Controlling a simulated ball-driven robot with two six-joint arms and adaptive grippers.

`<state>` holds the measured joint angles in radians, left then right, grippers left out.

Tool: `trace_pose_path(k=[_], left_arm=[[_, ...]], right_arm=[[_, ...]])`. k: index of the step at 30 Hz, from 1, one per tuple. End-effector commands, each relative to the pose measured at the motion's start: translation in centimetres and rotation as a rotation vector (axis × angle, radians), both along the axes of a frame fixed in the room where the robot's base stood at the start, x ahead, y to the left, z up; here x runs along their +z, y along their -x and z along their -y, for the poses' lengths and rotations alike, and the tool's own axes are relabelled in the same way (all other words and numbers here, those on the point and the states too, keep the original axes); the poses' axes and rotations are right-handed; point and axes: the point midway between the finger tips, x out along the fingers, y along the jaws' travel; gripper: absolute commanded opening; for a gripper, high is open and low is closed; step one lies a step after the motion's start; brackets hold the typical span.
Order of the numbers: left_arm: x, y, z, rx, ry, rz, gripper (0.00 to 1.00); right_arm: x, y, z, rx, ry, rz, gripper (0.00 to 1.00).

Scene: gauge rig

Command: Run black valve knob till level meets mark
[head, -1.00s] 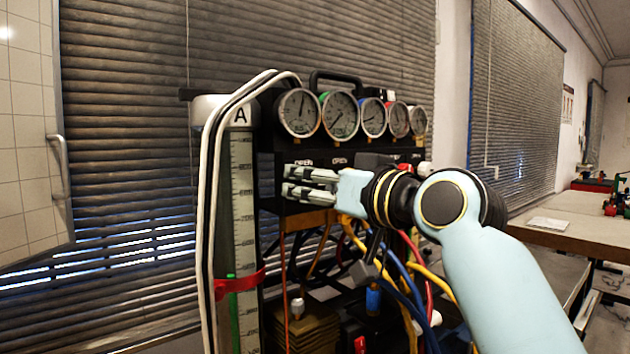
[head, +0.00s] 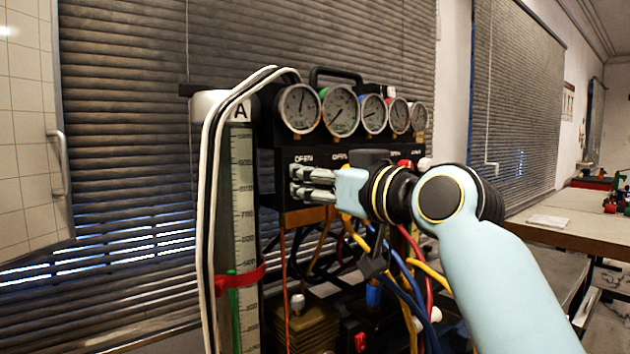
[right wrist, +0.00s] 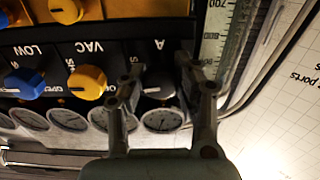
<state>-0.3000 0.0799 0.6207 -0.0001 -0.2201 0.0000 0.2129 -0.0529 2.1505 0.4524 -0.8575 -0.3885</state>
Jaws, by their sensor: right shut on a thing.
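The black valve knob (right wrist: 158,85) sits on the panel by the letter A in the right wrist view. My right gripper (right wrist: 158,68) has one finger on each side of it and is shut on it. In the head view my right gripper (head: 295,182) reaches the panel below the first OPEN label and hides the knob. The level column (head: 243,200) labelled A stands at the left with a printed scale. A red band (head: 252,278) crosses its lower part, and green (head: 233,310) shows near there. My left gripper is out of view.
Several round gauges (head: 299,108) line the panel top. The right wrist view shows a yellow knob (right wrist: 86,82) and a blue knob (right wrist: 22,82) beside the black one. White tubes (head: 210,190) run along the column. Coloured hoses (head: 410,280) hang below the panel.

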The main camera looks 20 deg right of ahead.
Motion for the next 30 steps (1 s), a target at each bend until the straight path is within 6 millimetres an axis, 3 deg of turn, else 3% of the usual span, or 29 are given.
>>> trace_pose_path(k=[6,17,18,21,23,30], left_arm=[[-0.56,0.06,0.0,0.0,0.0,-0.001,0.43],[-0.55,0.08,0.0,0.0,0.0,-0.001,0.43],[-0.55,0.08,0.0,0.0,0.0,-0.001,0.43],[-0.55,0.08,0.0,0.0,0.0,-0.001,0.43],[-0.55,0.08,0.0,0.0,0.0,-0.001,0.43],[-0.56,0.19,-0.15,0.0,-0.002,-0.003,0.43]], right_arm=[[-0.01,0.0,-0.01,-0.001,0.219,0.082,0.0],[0.06,0.01,-0.02,0.0,0.256,0.094,0.0],[0.05,0.01,-0.02,0.0,0.256,0.094,0.35],[0.05,0.01,-0.02,0.0,0.255,0.094,0.48],[0.04,0.01,-0.02,0.0,0.255,0.094,0.55],[0.01,0.04,0.0,0.0,0.256,0.093,0.55]])
